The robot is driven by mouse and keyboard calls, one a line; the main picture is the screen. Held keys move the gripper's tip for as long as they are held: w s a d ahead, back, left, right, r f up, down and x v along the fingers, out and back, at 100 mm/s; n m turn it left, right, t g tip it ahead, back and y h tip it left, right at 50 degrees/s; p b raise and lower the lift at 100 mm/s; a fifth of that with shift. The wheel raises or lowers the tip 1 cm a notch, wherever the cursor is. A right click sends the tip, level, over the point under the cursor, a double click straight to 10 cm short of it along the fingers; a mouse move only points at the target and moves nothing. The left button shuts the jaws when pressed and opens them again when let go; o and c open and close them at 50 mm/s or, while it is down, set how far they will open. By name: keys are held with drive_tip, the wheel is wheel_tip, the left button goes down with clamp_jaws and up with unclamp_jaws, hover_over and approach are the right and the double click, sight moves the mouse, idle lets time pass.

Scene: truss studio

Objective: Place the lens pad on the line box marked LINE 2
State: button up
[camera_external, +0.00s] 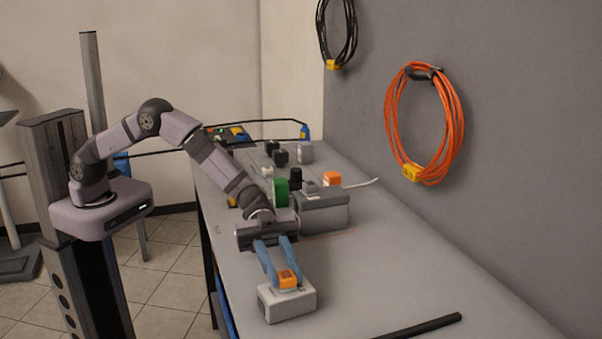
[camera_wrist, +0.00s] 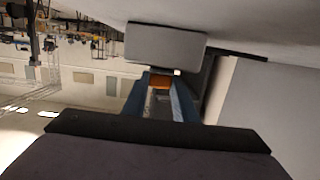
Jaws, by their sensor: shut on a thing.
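My gripper (camera_external: 287,277) has blue fingers and is shut on a small orange block, which I take to be the lens pad (camera_external: 288,279). The pad is right over the top of a small light grey box (camera_external: 288,305) near the front of the bench; I cannot tell whether it touches. In the wrist view the orange pad (camera_wrist: 160,81) shows between the fingers (camera_wrist: 160,100), with a grey box (camera_wrist: 165,45) beyond it. A larger grey box (camera_external: 322,214) stands behind my gripper. I cannot read a LINE 2 mark on either box.
A black bar (camera_external: 420,326) lies at the front right. Orange cable (camera_external: 458,130) hangs on the wall. The bench's right side is clear.

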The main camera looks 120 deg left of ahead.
drive_tip(key=shift+f, duration=0.2)
drive_tip(key=o, duration=1.1)
drive_tip(key=shift+r, duration=0.15)
drive_tip(key=shift+r, duration=0.1)
drive_tip(key=b+v, duration=0.1)
drive_tip(key=v, duration=1.1)
drive_tip(key=shift+b, duration=0.3)
